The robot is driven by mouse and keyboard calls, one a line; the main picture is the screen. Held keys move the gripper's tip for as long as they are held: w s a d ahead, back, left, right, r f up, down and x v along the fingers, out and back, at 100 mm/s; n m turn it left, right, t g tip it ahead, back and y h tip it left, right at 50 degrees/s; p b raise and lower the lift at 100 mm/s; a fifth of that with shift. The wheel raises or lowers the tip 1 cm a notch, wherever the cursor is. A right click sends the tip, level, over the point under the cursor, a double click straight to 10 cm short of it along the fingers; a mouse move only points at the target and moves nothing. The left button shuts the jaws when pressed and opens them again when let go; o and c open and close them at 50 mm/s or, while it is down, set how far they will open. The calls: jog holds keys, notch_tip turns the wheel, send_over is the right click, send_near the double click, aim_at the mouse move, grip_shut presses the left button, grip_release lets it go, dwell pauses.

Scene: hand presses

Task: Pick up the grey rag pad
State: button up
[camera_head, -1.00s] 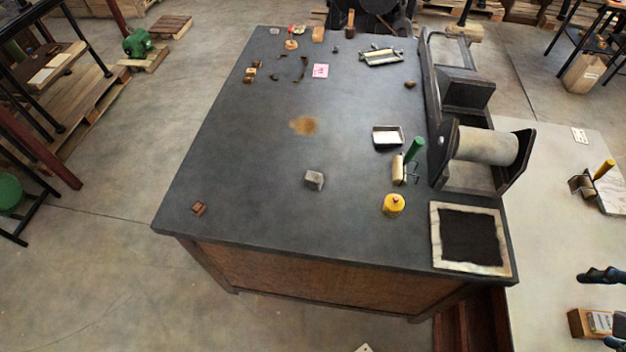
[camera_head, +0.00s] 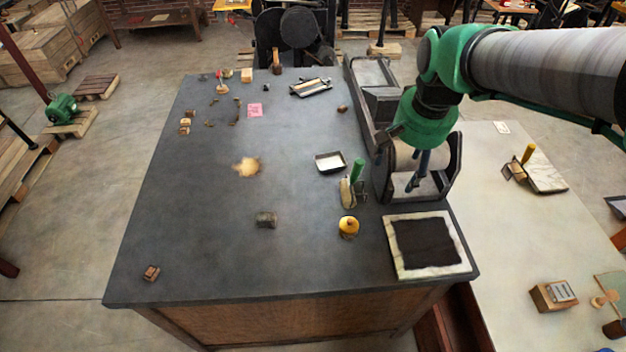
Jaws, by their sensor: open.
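The grey rag pad (camera_head: 265,220) is a small grey block-like piece lying on the dark tabletop (camera_head: 200,245), left of the yellow-topped round pot (camera_head: 348,227). My gripper (camera_head: 396,172) hangs from my green and grey arm at the upper right. It is open and empty, above the roller press at the table's right side. It is well to the right of the pad and higher than it. Nothing covers the pad.
A green-handled roller (camera_head: 353,185), a small tray (camera_head: 330,162) and a white-framed black slab (camera_head: 426,245) lie between or near my gripper and the pad. The press (camera_head: 440,180) stands at the right edge.

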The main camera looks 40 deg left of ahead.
jog(key=s+a+f+n, duration=0.15)
jog(key=a+f, duration=0.25)
jog(key=a, duration=0.5)
jog(key=s+a+f, duration=0.3)
jog(key=a+f, duration=0.1)
jog(key=a, duration=0.4)
jog(key=n+g+h, duration=0.1)
jog(key=g, duration=0.1)
send_over(265, 216)
notch_tip(265, 216, down, 12)
jog(key=shift+r, duration=0.2)
jog(key=shift+f, duration=0.15)
jog(key=shift+f+b, duration=0.35)
jog(key=shift+f, duration=3.85)
jog(key=shift+f+b, duration=0.55)
jog(key=shift+f, duration=2.05)
jog(key=shift+d, duration=0.1)
